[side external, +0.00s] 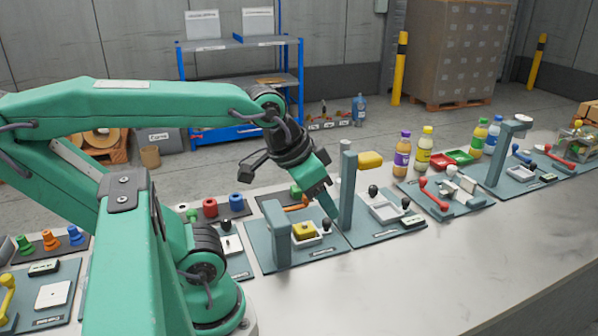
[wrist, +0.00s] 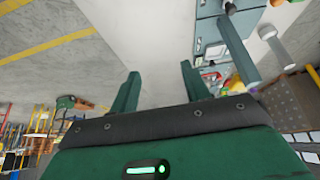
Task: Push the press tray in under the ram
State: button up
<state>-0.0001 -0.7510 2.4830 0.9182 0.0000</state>
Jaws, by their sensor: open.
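A pale tray (side external: 388,210) with a raised rim sits on a grey-blue base plate, beside a tall grey post (side external: 347,188). Black knobs stand at the tray's back (side external: 373,190) and right (side external: 406,202).
Left of the post, another plate carries a short post (side external: 281,235), a yellow block (side external: 304,230) and an orange lever (side external: 297,206). Right of the tray stand a red-handled fixture (side external: 434,194) and several bottles (side external: 403,155). The bench front (side external: 400,285) is clear.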

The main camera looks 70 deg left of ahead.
notch_tip(320, 180, up, 4)
jog(key=n+g, duration=0.5)
jog(key=n, duration=2.5)
send_over(326, 220)
jog(key=shift+n, duration=0.3)
jog(key=f, duration=1.7)
jog(key=shift+d+f, duration=0.25)
jog(key=shift+f, duration=0.55)
jog(key=shift+a+f, duration=0.2)
jog(key=shift+f, duration=3.65)
jog(key=shift+c, duration=0.5)
grip_shut()
